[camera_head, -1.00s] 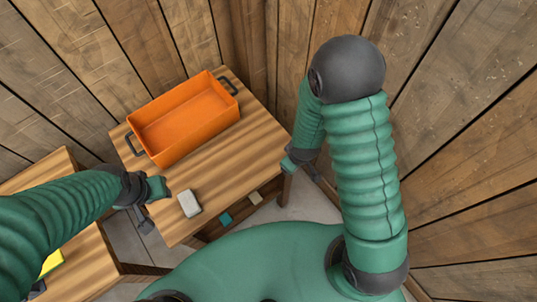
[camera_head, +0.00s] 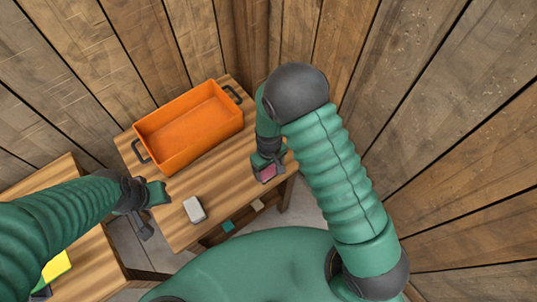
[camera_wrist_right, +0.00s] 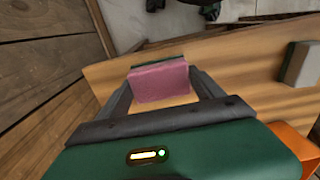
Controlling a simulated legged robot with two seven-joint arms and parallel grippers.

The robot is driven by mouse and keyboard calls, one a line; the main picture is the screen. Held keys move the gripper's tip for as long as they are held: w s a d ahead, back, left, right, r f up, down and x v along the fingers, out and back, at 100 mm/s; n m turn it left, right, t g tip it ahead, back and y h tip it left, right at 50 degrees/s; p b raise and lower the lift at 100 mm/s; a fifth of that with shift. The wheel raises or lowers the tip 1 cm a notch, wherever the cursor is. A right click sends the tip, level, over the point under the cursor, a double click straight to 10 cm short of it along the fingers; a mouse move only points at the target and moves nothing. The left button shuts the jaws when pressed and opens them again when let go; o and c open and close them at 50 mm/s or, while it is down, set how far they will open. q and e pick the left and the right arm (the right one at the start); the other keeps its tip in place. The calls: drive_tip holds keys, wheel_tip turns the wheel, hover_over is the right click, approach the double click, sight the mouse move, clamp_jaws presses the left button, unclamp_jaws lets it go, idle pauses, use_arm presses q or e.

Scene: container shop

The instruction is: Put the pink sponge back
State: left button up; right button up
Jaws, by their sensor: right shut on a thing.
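The pink sponge (camera_head: 267,173) is between the fingers of my right gripper (camera_head: 268,167), at the right end of the wooden table. In the right wrist view the pink sponge (camera_wrist_right: 160,82) is clamped between both dark fingers, with the table top behind it. I cannot tell how far it is above the table. My left gripper (camera_head: 146,222) is beside the table's left edge, with no object visible in it. Its fingers are too small to judge.
An orange bin (camera_head: 160,163) with dark handles stands at the back of the table (camera_head: 232,177). A grey-white block (camera_head: 194,209) lies near the front edge. A yellow item (camera_head: 56,267) is on the left table. Wooden walls enclose the back and right.

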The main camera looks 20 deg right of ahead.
drive_tip(key=w, duration=0.2)
drive_tip(key=w+d, duration=0.1)
drive_tip(key=w, duration=0.1)
drive_tip(key=w+d, duration=0.1)
drive_tip(key=w, duration=0.1)
drive_tip(key=shift+d+f+p, duration=0.25)
drive_tip(key=shift+f+p, duration=0.05)
drive_tip(key=shift+p, duration=0.1)
drive_tip(key=shift+w+d+f, duration=0.15)
drive_tip(key=shift+f, duration=0.15)
wheel_tip(320, 180, down, 3)
drive_tip(key=shift+r+p, duration=0.2)
drive_tip(key=shift+p, duration=0.15)
drive_tip(key=shift+a+f, duration=0.2)
drive_tip(key=shift+a, duration=0.15)
drive_tip(key=shift+f, duration=0.15)
drive_tip(key=o, duration=1)
drive_tip(key=shift+c, duration=0.2)
drive_tip(key=shift+o, duration=1.1)
use_arm(q)
drive_tip(key=shift+d+r, duration=0.4)
drive_tip(key=shift+r, duration=0.4)
use_arm(e)
drive_tip(key=shift+d, duration=0.2)
